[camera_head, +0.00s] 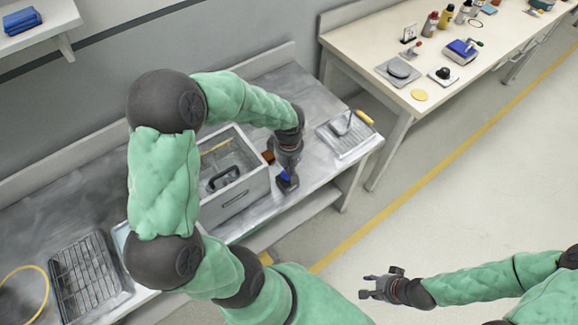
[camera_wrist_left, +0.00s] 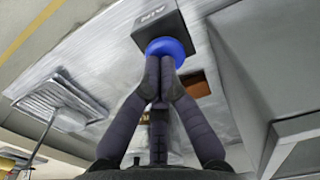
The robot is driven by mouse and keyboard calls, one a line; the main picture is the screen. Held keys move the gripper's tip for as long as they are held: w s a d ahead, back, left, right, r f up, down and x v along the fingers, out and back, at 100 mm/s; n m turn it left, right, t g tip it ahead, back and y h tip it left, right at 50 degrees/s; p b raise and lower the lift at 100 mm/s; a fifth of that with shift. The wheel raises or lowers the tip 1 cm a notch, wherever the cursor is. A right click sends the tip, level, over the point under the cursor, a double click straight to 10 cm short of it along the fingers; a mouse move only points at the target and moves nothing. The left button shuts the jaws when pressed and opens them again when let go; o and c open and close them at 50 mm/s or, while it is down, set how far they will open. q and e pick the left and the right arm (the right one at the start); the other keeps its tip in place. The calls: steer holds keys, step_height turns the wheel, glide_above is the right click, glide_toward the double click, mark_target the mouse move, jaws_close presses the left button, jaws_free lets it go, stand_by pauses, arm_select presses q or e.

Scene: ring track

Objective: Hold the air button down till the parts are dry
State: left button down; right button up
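The air button is a blue round cap (camera_wrist_left: 168,46) on a dark box (camera_wrist_left: 155,24) with pale lettering, standing on the metal bench. In the head view a bit of its blue (camera_head: 286,176) shows at the left gripper's tip. My left gripper (camera_wrist_left: 158,62) points down at the button with its fingers together and nothing between them. The fingertips overlap the cap and seem to touch it; how far it is pressed I cannot tell. My right gripper (camera_head: 366,286) is open and empty over the floor. I cannot make out the parts.
A grey tank (camera_head: 233,196) with a black handle inside stands left of the button. A ribbed tray (camera_head: 352,148) lies to the right; a brown block (camera_wrist_left: 195,84) is beside the button. A wire rack (camera_head: 85,272) lies far left.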

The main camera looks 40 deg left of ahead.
arm_select(q)
steer(key=shift+f+b, duration=0.85)
steer(key=shift+f, duration=0.15)
steer(key=shift+r, duration=0.1)
arm_select(e)
steer(key=shift+f, duration=0.75)
arm_select(q)
steer(key=shift+s+d+f, duration=0.1)
steer(key=shift+s+f, duration=0.1)
stand_by(0.9)
